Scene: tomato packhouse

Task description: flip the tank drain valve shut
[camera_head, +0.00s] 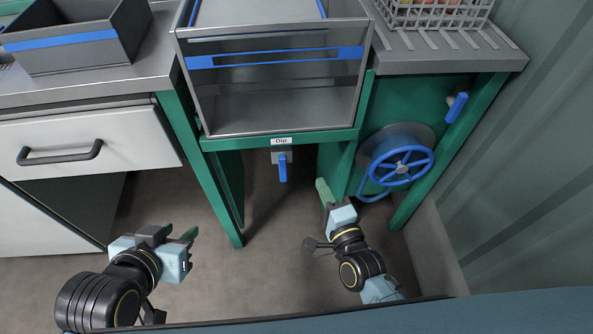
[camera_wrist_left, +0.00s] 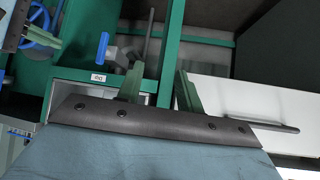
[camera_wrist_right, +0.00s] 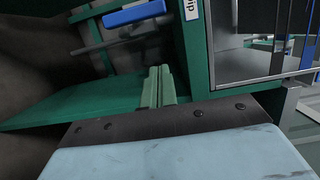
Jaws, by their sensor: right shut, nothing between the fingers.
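The tank drain valve is under the dip tank (camera_head: 278,98), below its "Dip" label (camera_head: 281,141). Its blue lever (camera_head: 283,167) points down in the head view. The lever also shows in the left wrist view (camera_wrist_left: 102,46) and in the right wrist view (camera_wrist_right: 136,13), roughly parallel to a grey bar or pipe beside it. My right gripper (camera_head: 322,188) is shut and empty, right of and slightly below the lever, apart from it. My left gripper (camera_head: 178,233) is open and empty, low at the left, well away from the valve.
A blue handwheel (camera_head: 403,166) and a second blue lever (camera_head: 457,107) sit on the green panel at right. Green frame legs (camera_head: 204,160) flank the valve area. A drawer cabinet (camera_head: 85,148) stands at left. The floor between my grippers is clear.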

